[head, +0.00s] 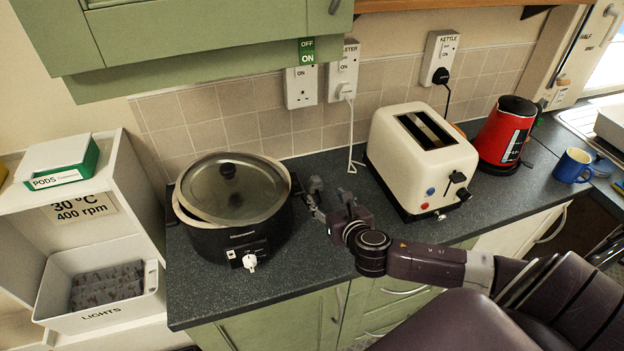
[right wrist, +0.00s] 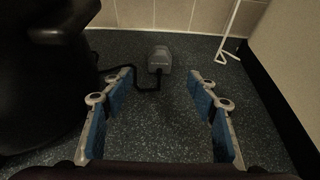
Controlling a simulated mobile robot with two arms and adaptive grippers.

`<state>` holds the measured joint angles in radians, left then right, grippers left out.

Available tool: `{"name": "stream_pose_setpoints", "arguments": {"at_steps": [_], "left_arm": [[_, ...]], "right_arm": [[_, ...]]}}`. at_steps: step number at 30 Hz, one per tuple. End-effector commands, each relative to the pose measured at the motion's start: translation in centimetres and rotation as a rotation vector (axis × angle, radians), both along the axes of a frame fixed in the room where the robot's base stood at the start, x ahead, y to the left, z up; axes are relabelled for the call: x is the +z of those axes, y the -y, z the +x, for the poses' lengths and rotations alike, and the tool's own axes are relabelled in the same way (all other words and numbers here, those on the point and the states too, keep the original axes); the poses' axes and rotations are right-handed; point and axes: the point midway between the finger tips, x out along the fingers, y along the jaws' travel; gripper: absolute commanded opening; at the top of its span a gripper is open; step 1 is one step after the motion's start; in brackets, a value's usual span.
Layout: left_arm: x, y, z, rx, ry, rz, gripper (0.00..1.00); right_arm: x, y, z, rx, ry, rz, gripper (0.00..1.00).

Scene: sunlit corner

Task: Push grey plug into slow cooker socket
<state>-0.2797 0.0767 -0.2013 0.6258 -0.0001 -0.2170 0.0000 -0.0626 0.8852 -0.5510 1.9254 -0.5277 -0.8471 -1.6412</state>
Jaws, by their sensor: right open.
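The grey plug (right wrist: 159,60) lies on the counter in the right wrist view, its black cord running left toward the slow cooker. It also shows in the head view (head: 316,184), just right of the black slow cooker (head: 234,208) with its glass lid. My right gripper (head: 332,205) is low over the counter. In the right wrist view its blue-padded fingers (right wrist: 160,92) are open and empty, with the plug beyond the tips, roughly centred. An empty wall socket (head: 301,88) is above the cooker; any label is hidden by the cabinet. My left gripper is out of view.
A white plug fills the toaster socket (head: 343,72), its white cord hanging to the counter. A black plug is in the kettle socket (head: 439,56). The cream toaster (head: 412,158) stands right of my gripper. Green cabinets (head: 190,35) overhang the wall.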

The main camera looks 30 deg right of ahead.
Motion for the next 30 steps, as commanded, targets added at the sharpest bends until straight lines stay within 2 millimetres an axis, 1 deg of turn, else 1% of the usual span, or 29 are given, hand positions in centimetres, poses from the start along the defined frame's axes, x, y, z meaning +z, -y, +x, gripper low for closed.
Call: {"name": "stream_pose_setpoints", "arguments": {"at_steps": [1,3,6,8,11,16,19,21,23,27,30], "left_arm": [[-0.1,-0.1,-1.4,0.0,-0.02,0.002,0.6],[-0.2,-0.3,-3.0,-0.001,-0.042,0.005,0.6],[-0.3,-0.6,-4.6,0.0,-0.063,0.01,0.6],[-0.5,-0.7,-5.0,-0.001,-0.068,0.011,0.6],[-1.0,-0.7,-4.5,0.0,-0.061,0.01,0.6],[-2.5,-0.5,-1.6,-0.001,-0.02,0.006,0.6],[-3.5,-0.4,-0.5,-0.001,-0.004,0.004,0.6],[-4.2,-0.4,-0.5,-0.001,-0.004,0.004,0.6],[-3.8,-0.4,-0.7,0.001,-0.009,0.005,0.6],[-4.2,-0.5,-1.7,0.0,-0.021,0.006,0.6],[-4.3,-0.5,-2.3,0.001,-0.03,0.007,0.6]], "right_arm": [[0.0,0.0,0.0,0.0,0.0,0.001,0.54],[0.0,0.0,0.0,0.0,0.0,0.001,0.54],[0.0,0.0,0.0,0.0,0.0,0.001,0.54],[-0.1,0.0,0.2,0.0,0.0,0.001,0.54],[-0.5,0.2,0.7,-0.001,0.001,0.002,0.54],[-1.5,0.6,2.6,-0.001,0.003,0.001,0.54],[-2.2,0.9,3.9,-0.002,0.002,0.001,0.54],[-2.5,1.1,4.8,0.0,0.003,0.001,0.54],[-2.4,1.3,5.6,-0.002,0.002,0.001,0.54],[-3.0,1.6,6.9,0.0,0.001,0.001,0.54],[-3.3,1.8,7.6,-0.001,0.001,0.0,0.54]]}}
